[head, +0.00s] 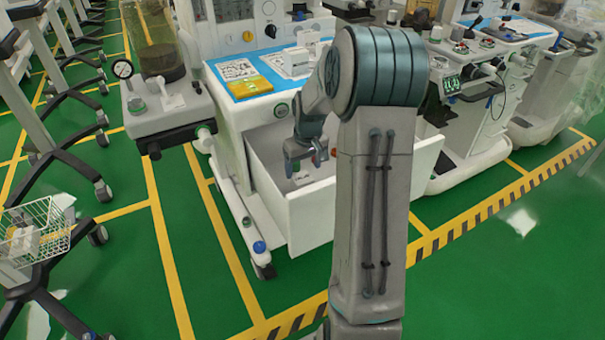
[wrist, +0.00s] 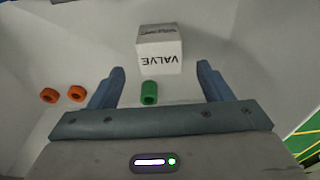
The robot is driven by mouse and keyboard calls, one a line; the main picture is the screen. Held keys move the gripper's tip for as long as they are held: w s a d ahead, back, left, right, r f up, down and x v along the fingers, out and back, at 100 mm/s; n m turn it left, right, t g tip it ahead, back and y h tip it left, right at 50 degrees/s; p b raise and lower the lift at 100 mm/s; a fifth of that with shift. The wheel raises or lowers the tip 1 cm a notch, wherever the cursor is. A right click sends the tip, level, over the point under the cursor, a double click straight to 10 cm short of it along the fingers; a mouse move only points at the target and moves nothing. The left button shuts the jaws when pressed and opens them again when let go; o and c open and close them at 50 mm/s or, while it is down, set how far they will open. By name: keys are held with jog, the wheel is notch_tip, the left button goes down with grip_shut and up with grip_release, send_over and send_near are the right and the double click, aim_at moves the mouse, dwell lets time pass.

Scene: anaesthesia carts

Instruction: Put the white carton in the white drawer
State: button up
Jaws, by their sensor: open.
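The white drawer (head: 340,205) stands pulled out from the front of the cart. My gripper (head: 304,163) reaches down into the drawer. In the wrist view my gripper (wrist: 161,70) is open, its fingers apart on either side of the carton's near end, with nothing held. I cannot tell the exact height gap to the carton.
A green cylinder (wrist: 149,92) and two orange rings (wrist: 76,93) lie in the drawer. A wire basket (head: 40,235) stands at left. Green floor lies free in front.

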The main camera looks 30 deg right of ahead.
aim_at(305, 181)
jog(key=shift+s+r+p, duration=0.2)
jog(key=shift+r, duration=0.95)
jog(key=shift+s+r+p, duration=0.15)
jog(key=shift+r, duration=0.95)
